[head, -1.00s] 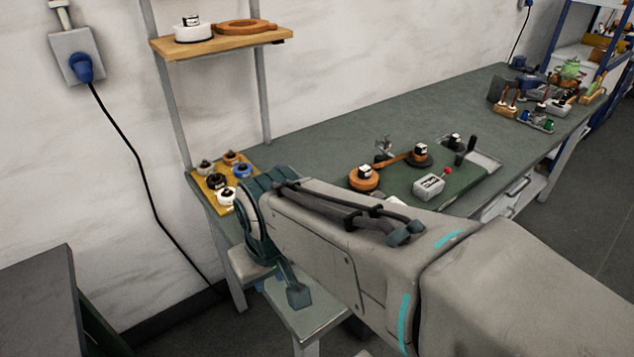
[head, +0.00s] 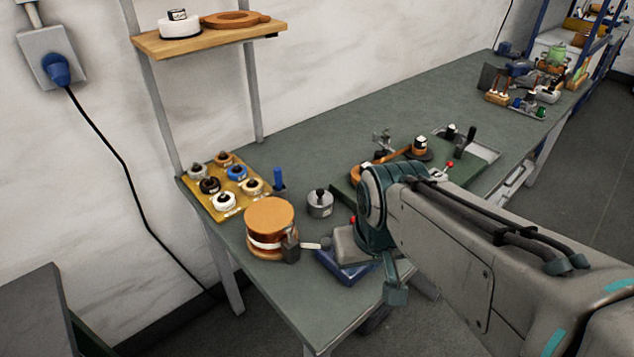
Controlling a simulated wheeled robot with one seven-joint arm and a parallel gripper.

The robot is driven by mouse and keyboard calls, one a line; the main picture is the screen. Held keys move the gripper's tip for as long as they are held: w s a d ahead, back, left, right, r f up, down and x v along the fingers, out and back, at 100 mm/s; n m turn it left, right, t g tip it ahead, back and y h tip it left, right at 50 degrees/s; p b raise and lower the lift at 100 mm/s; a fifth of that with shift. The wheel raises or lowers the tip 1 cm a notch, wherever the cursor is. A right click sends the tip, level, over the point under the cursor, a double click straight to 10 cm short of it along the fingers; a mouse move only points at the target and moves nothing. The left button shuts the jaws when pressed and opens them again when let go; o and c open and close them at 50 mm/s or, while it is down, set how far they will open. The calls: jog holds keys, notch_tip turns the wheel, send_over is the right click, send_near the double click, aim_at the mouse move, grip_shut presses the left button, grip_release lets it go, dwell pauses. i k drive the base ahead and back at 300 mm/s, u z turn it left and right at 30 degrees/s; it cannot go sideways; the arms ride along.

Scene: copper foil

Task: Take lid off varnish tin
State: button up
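A small round grey metal tin (head: 320,207) stands upright on the bench near its left end in the head view. Its grey lid with a black knob sits on top. It looks like the varnish tin, but I can read no label.
A wide orange-topped round stack (head: 269,217) stands left of the tin. A yellow tray (head: 223,209) with several knobbed pots lies behind it. A green mat (head: 465,172) lies right.

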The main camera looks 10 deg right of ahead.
aim_at(320, 198)
jog(key=k, duration=0.5)
jog(key=z, duration=2)
jog(key=i, duration=1.15)
jog(key=u, duration=2.6)
jog(key=i, duration=0.5)
